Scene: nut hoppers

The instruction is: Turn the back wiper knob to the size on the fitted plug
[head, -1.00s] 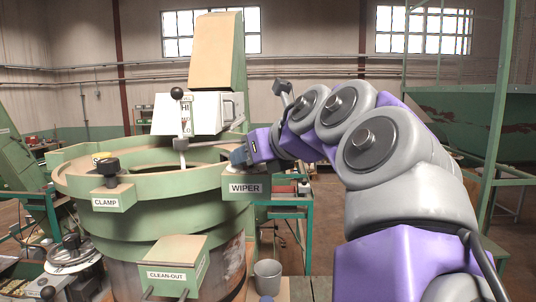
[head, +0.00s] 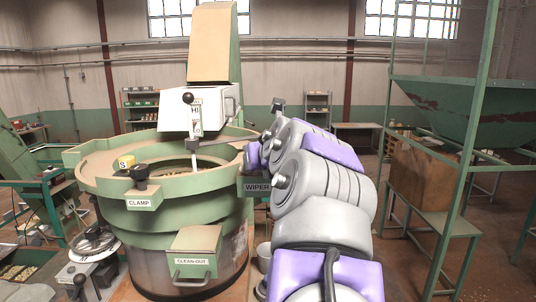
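The green bowl (head: 102,180) stands left of centre in the head view. The WIPER label (head: 257,187) is on a box at the bowl's right rim, partly covered by my arm. My gripper (head: 247,160) is at the rim just above that label. The arm hides the wiper knob and most of the fingers, so I cannot tell the grip or the knob's setting.
A CLEAN-OUT box (head: 194,240) with a handle projects from the bowl's front. A black-knobbed lever (head: 187,98) stands over the bowl before a white HI-marked box (head: 226,100). A green frame with a hopper (head: 460,110) is at right. A grey bucket (head: 264,255) is low beside the bowl.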

